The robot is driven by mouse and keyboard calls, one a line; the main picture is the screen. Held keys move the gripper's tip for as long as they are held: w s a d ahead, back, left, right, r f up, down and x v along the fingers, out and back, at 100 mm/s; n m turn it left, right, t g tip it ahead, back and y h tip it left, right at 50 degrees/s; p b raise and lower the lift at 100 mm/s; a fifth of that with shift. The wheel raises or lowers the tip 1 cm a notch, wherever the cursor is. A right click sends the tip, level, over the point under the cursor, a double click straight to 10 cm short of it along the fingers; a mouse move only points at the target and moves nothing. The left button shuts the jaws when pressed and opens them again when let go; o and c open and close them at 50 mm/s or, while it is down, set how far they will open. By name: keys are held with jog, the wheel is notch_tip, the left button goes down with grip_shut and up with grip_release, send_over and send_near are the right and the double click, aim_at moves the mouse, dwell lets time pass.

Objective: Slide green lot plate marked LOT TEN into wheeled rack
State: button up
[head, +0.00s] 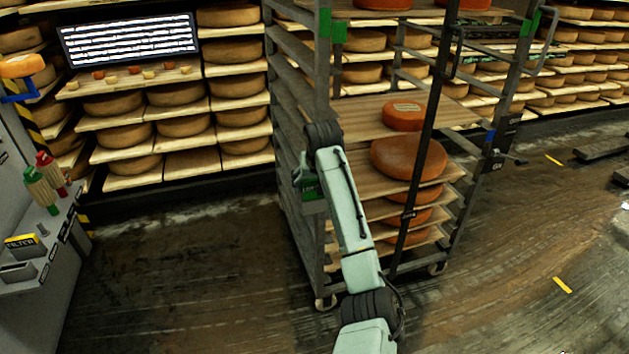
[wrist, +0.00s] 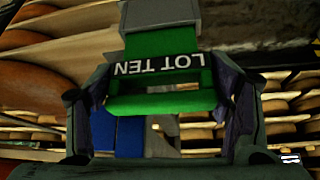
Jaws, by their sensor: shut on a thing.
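The green lot plate (wrist: 160,46) shows in the wrist view with its white LOT TEN lettering upside down. My gripper (wrist: 160,98) is shut on the plate, with one dark finger at each side of its lower part. The plate's far end meets a grey piece at the top of the wrist view; whether it is inside a slot cannot be told. In the head view the plate (head: 313,188) is a small green patch at the left side of the wheeled rack (head: 322,90), partly hidden by my arm. My gripper (head: 306,178) is there beside the rack's front left post.
The rack's shelves hold orange cheese wheels (head: 408,158). Wall shelves of cheese stand behind, with a lit screen (head: 130,40) at the left. A grey bench (head: 35,262) with stamps stands at the far left. Open floor (head: 190,260) lies left of the rack.

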aim_at(314, 192)
jog(key=shift+f+b, duration=0.35)
jog(key=shift+f, duration=1.45)
jog(key=o, duration=1.3)
jog(key=shift+c, duration=0.2)
jog(key=v, duration=1.2)
